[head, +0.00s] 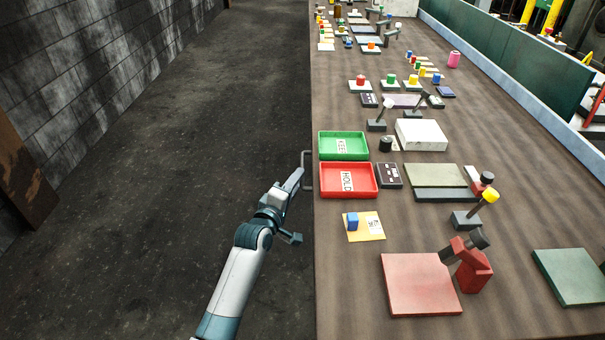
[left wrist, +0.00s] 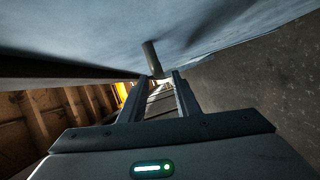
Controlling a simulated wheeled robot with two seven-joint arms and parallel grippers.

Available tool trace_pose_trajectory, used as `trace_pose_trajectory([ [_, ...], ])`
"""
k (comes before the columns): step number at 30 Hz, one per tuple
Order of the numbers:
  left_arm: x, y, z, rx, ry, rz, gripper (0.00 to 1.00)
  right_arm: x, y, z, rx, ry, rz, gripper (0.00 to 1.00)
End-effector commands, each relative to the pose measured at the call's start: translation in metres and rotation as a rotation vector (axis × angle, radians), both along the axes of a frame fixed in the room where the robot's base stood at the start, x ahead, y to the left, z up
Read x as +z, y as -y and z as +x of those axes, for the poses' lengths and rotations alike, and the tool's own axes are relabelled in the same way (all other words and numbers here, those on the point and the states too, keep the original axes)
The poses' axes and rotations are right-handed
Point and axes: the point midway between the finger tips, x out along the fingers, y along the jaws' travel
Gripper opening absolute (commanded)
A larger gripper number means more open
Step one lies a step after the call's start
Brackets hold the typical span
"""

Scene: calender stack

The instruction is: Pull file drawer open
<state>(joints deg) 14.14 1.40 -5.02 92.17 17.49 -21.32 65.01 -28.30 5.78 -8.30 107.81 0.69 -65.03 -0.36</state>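A grey bar handle (head: 306,172) sticks out from the left edge of the table in the head view. The drawer front behind it is hidden under the tabletop. My left gripper (head: 299,175) is beside the handle, with its fingertips close to it. In the left wrist view my left gripper (left wrist: 160,77) is open, its two fingers apart. A dark round bar (left wrist: 151,58), seemingly part of the handle, shows just beyond the fingertips. I cannot tell whether it lies between them or touches them. My right gripper is in neither view.
The long brown table (head: 340,285) carries a red HOLD tray (head: 348,194), a green tray (head: 343,158), a yellow card (head: 370,227) with a blue block, and a red pad (head: 420,285). The dark floor (head: 190,150) left of the table is clear.

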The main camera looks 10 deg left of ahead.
Motion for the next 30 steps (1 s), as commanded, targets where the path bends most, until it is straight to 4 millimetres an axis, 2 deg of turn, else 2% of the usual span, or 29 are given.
trace_pose_trajectory([
  [3, -0.002, 0.003, 0.020, 0.000, 0.000, 0.000, 0.30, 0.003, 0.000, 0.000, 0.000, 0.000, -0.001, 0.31],
  [9, -0.004, 0.008, 0.042, 0.000, 0.000, 0.001, 0.30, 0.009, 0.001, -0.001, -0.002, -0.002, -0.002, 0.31],
  [15, -0.004, 0.009, 0.050, 0.000, 0.000, 0.001, 0.30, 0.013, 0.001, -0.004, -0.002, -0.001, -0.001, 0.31],
  [23, -0.004, 0.009, 0.051, 0.001, 0.000, 0.001, 0.30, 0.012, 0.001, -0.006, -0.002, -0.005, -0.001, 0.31],
  [25, -0.004, 0.009, 0.050, 0.001, 0.000, 0.001, 0.18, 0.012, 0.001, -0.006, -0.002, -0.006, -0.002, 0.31],
  [27, -0.004, 0.009, 0.050, 0.001, 0.000, 0.001, 0.01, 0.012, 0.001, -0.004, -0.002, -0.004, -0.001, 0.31],
  [30, -0.004, 0.009, 0.050, 0.001, 0.000, 0.001, 0.00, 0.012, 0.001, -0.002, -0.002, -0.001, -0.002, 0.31],
])
